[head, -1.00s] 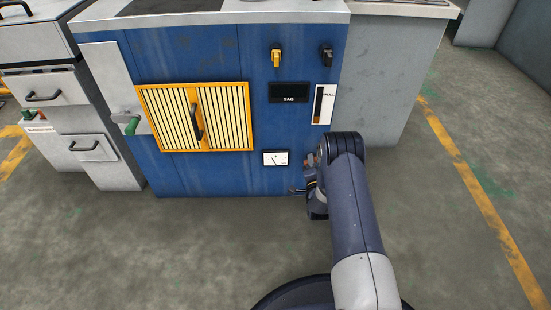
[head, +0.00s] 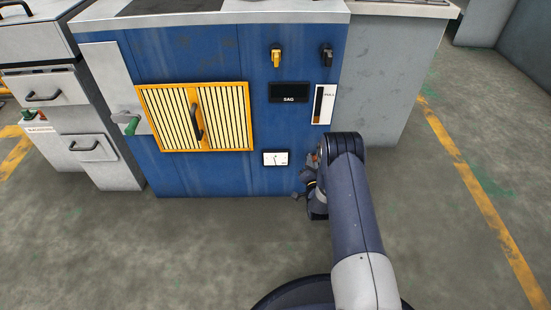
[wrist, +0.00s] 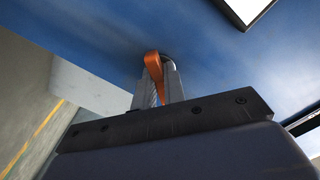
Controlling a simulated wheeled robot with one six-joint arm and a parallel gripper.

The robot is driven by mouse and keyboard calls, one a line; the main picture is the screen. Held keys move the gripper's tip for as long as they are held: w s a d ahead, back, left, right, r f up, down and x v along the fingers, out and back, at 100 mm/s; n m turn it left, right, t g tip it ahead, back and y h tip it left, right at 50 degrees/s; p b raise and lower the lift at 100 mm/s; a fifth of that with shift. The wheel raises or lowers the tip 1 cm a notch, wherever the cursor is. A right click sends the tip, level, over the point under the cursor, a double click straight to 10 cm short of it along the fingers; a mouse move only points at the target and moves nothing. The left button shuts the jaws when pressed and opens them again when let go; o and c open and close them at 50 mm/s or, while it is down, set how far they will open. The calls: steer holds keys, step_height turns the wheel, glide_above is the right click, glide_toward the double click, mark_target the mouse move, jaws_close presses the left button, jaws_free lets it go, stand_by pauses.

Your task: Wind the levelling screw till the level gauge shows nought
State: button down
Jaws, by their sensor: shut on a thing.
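The level gauge (head: 275,158) is a small white dial low on the blue cabinet front, its thin dark needle close to upright in the head view. Its scale marks are too small to read. The levelling screw shows in the wrist view as an orange lever (wrist: 153,66) at a dark round hub on the blue panel. My gripper (wrist: 160,84) is shut on this lever, one grey finger on each side.
Above are a dark SAG display (head: 289,92), a white-framed bar gauge (head: 323,104), a yellow knob (head: 276,57) and a black knob (head: 327,55). The floor in front is clear.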

steer(key=n, duration=0.4)
steer(key=shift+n, duration=0.3)
steer(key=shift+n, duration=2.2)
steer(key=n, duration=0.2)
steer(key=shift+n, duration=1.4)
